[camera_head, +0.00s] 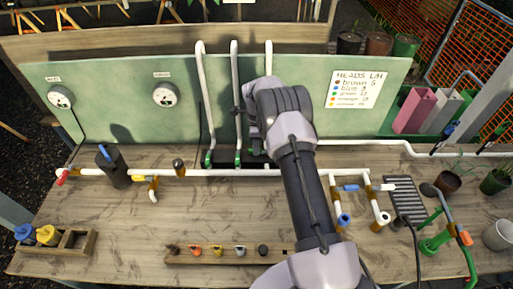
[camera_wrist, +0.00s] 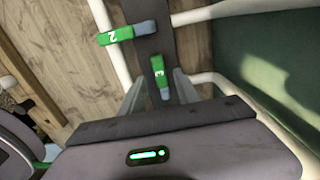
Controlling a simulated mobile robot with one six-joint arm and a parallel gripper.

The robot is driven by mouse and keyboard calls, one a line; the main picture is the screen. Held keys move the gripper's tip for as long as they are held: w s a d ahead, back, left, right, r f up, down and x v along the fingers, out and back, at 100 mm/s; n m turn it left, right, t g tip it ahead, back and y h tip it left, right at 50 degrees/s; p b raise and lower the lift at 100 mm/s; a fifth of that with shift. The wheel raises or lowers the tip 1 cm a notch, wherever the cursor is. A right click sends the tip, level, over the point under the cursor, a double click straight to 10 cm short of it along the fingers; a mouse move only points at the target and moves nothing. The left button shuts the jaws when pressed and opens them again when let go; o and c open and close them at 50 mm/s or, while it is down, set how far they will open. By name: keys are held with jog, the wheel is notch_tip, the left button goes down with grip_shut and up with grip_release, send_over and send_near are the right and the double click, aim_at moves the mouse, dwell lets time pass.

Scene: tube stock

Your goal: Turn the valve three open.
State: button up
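Valve three is a green handle marked 3 with a grey end (camera_wrist: 158,70), on a dark strip in the wrist view. It lies roughly along the strip. My gripper (camera_wrist: 160,92) is open, its two grey fingers on either side of this handle with gaps; I cannot tell whether they touch it. A second green handle marked 2 (camera_wrist: 116,36) lies across the strip, about a right angle to handle 3. In the head view, green valve parts (camera_head: 208,158) show at the feet of the white pipes; my arm hides the third and my fingers.
White pipes (camera_head: 234,80) rise against the green panel (camera_head: 130,120). A white pipe line (camera_head: 230,172) runs along the wooden bench. A dark cylinder (camera_head: 115,168) with a blue lever stands left. A wooden rack (camera_head: 190,258) with small coloured pieces lies in front. Two round gauges (camera_head: 165,95) are on the panel.

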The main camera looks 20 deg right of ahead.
jog(key=shift+w+f, duration=0.1)
jog(key=shift+f, duration=0.8)
jog(key=shift+c, duration=0.2)
grip_shut()
dwell(0.6)
